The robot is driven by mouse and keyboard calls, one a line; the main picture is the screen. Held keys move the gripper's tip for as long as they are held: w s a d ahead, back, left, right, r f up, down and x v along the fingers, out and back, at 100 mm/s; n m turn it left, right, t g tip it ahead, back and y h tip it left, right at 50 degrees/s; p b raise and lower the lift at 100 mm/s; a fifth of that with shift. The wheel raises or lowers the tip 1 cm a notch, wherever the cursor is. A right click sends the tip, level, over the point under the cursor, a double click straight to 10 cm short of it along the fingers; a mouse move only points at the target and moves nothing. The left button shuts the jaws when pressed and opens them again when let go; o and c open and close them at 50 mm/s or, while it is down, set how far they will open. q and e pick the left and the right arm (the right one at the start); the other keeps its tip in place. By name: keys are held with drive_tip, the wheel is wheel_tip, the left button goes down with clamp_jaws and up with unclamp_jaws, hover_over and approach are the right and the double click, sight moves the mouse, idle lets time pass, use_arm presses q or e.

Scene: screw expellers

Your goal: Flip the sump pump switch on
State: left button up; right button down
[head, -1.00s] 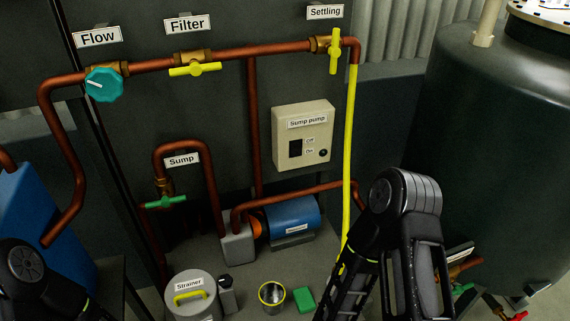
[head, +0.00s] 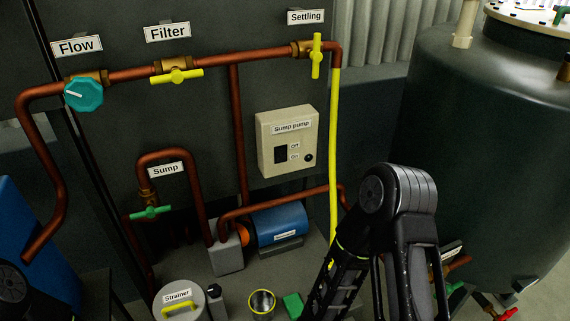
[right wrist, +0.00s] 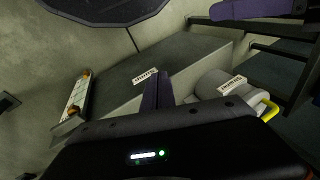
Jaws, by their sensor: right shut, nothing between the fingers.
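The sump pump switch box (head: 265,142) is a cream panel on the dark wall in the head view. It bears a "Sump pump" label, a black rocker switch (head: 280,154) with "Off" above "On" beside it, and a small round dark part at lower right. I cannot tell which way the rocker is set. My right arm is in front, right of and below the box; its gripper is not visible in the head view. In the right wrist view my right gripper (right wrist: 157,88) is shut and empty, away from the box. My left gripper is out of view.
Copper pipes surround the box, with a yellow vertical pipe (head: 334,150) close on its right. A blue pump motor (head: 278,222) lies below. A large dark tank (head: 480,150) fills the right side. A strainer (head: 179,297) and a cup (head: 262,302) stand at the bottom.

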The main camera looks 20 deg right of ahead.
sight(282, 161)
drive_tip(key=w+d+r+m+t+b, duration=0.1)
drive_tip(key=w+d+r+t, duration=0.15)
drive_tip(key=w+r, duration=0.35)
drive_tip(key=w+d+r+m+t+h, duration=0.1)
drive_tip(key=w+d+r+t, duration=0.2)
drive_tip(key=w, duration=0.5)
drive_tip(key=w+d+r+m+t+b, duration=0.1)
drive_tip(key=w+d+r, duration=0.2)
drive_tip(key=w+r, duration=0.3)
drive_tip(key=w+d+r+m+t, duration=0.1)
drive_tip(key=w+d+r+m, duration=0.1)
drive_tip(key=r, duration=0.4)
drive_tip(key=w+d+r+m+t+h, duration=0.1)
drive_tip(key=w+d+r+m+t, duration=0.1)
drive_tip(key=r+m, duration=0.4)
drive_tip(key=w+d+r+m+t+h, duration=0.1)
drive_tip(key=w+d+r+m, duration=0.3)
drive_tip(key=d+r+m, duration=0.1)
drive_tip(key=shift+w+d+r+b, duration=0.2)
drive_tip(key=shift+d+r+b, duration=0.15)
drive_tip(key=shift+r, duration=0.25)
drive_tip(key=shift+w+t, duration=0.1)
drive_tip(key=shift+t, duration=0.15)
drive_tip(key=x, duration=0.4)
drive_tip(key=p+x, duration=0.1)
drive_tip(key=x, duration=0.4)
drive_tip(key=r+p+x, duration=0.1)
drive_tip(key=x, duration=0.3)
drive_tip(key=shift+w+f, duration=0.1)
drive_tip(key=shift+w, duration=0.4)
